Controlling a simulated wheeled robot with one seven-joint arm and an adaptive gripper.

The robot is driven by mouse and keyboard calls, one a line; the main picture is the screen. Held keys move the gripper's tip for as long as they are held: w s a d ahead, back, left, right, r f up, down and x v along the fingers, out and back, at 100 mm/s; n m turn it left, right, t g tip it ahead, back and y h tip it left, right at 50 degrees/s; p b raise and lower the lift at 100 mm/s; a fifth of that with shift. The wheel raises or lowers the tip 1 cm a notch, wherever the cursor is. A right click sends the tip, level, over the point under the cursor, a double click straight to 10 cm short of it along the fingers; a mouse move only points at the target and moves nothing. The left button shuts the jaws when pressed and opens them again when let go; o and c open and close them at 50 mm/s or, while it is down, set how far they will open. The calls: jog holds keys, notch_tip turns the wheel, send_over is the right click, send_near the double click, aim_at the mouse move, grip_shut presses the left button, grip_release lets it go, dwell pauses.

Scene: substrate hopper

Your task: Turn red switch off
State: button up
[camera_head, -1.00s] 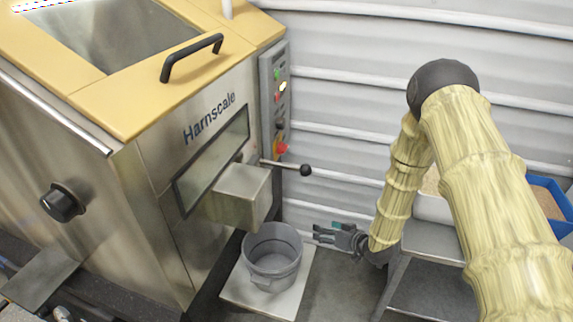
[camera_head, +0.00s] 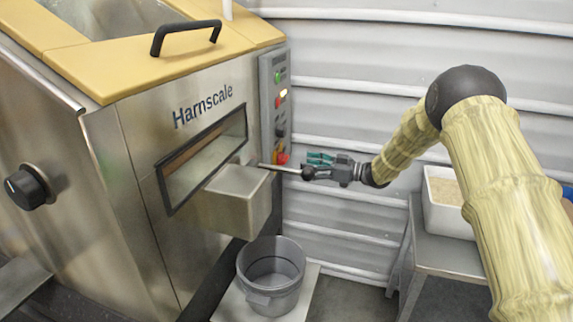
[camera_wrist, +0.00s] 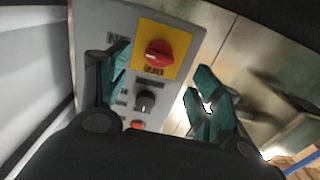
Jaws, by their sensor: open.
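The red switch (camera_wrist: 160,53) is a round red rotary knob on a yellow plate, on the grey control panel (camera_wrist: 95,18). In the wrist view it shows beyond my gripper (camera_wrist: 158,86), roughly between the two teal-tipped fingers. The fingers are spread apart with nothing between them and do not appear to touch the switch. In the head view the red switch (camera_head: 282,158) is small, low on the panel, and my gripper (camera_head: 318,158) is just right of it, pointing left. The exact position of the switch is too unclear to tell.
A lever with a black ball end (camera_head: 307,173) sticks out at my gripper. A black knob (camera_wrist: 146,101) and a red button (camera_wrist: 138,125) sit near the switch. A grey bucket (camera_head: 271,272) stands under the spout (camera_head: 225,205). A white bin (camera_head: 446,212) stands at right.

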aim_at(287, 158)
jog(key=b+x, duration=0.1)
jog(key=x, duration=0.7)
jog(key=shift+a+f, duration=0.1)
jog(key=shift+a, duration=0.05)
jog(key=c, duration=1.1)
